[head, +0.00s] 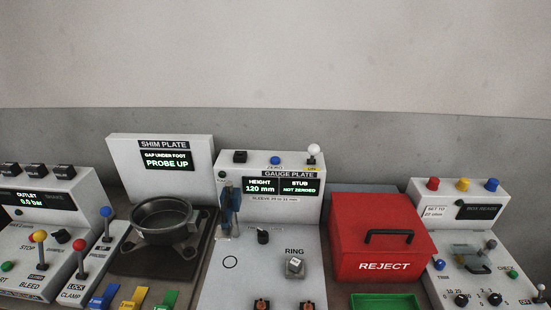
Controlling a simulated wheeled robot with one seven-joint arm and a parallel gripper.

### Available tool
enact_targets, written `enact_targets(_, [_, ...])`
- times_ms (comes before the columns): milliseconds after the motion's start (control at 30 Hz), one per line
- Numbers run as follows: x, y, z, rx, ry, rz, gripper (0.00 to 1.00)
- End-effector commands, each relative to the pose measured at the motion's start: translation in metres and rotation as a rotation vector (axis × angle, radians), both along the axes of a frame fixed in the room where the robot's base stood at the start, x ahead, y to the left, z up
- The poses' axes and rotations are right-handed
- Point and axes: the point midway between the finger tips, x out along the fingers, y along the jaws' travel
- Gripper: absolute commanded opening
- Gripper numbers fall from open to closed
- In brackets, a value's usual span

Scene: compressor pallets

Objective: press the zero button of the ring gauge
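The gauge plate station (312,214) stands in the middle, with a white upright housing and a flat plate in front. A blue button (275,160) sits on top of the housing, with a small blurred label under it that seems to read ZERO. The display (281,186) reads HEIGHT 120 mm and STUB NOT ZEROED. A small grey block (295,266) lies below the RING label on the plate. A blue and metal upright part (230,208) stands at the plate's left. My gripper is not in view.
A black button (240,156) and a white-knobbed lever (313,152) flank the blue button. Left is the shim plate panel (190,185) with a dark round fixture (161,220). Right are a red REJECT box (360,245) and a panel with coloured buttons (463,185).

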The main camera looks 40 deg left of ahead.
Motion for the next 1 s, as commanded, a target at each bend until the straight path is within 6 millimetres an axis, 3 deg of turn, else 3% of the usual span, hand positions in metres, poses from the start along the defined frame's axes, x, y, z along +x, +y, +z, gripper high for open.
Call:
enact_targets(33, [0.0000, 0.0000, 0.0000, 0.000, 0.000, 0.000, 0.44])
enact_targets(267, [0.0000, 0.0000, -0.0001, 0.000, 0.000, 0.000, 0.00])
enact_targets(1000, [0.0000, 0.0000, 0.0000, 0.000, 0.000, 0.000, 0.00])
